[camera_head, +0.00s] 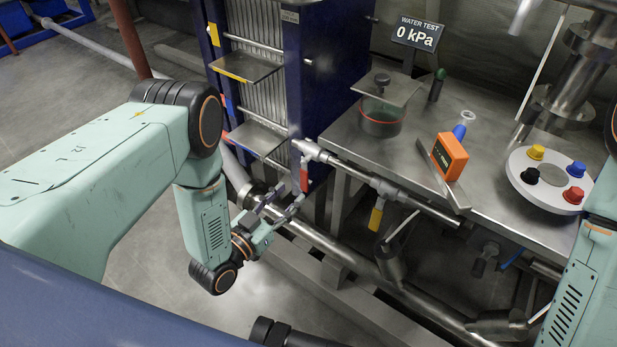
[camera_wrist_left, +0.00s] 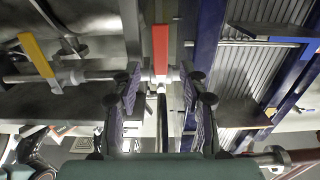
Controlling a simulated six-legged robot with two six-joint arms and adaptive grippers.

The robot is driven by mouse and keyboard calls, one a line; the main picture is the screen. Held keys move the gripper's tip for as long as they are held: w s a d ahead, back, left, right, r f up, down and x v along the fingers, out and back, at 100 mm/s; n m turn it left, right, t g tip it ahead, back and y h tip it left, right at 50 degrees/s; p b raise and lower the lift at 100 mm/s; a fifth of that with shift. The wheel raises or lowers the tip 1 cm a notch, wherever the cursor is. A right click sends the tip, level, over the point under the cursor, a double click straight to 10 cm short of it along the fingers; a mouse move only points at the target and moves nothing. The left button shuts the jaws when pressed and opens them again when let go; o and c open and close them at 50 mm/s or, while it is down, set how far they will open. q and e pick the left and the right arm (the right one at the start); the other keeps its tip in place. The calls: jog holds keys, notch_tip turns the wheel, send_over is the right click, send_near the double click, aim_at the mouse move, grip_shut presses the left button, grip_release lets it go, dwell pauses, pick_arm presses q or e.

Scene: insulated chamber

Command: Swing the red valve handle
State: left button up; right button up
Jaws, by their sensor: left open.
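The red valve handle (camera_head: 304,180) hangs down from a horizontal metal pipe in front of the blue plate stack. It also shows in the left wrist view (camera_wrist_left: 160,50), straight ahead and lined up with the space between my fingers. My left gripper (camera_head: 278,207) is open and empty, just left of and slightly below the handle in the head view. In the left wrist view its two fingers (camera_wrist_left: 160,95) stand apart on either side of the handle's line. I cannot tell whether they touch it. My right gripper is out of view.
A yellow handle (camera_head: 376,216) hangs from the same pipe to the right. A steel table (camera_head: 470,125) bears an orange device (camera_head: 449,157) and a round plate with colored knobs (camera_head: 530,192). A sign (camera_head: 417,34) reads 0 kPa. Lower pipes run below the handles.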

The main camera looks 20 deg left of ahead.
aim_at(303, 181)
pick_arm(q)
jog(key=b+x, duration=0.1)
jog(key=x, duration=0.5)
jog(key=shift+a+f+b, duration=0.1)
jog(key=shift+b, duration=0.2)
jog(key=shift+w+d, duration=0.2)
jog(key=shift+w, duration=0.4)
jog(key=shift+c, duration=0.4)
grip_shut()
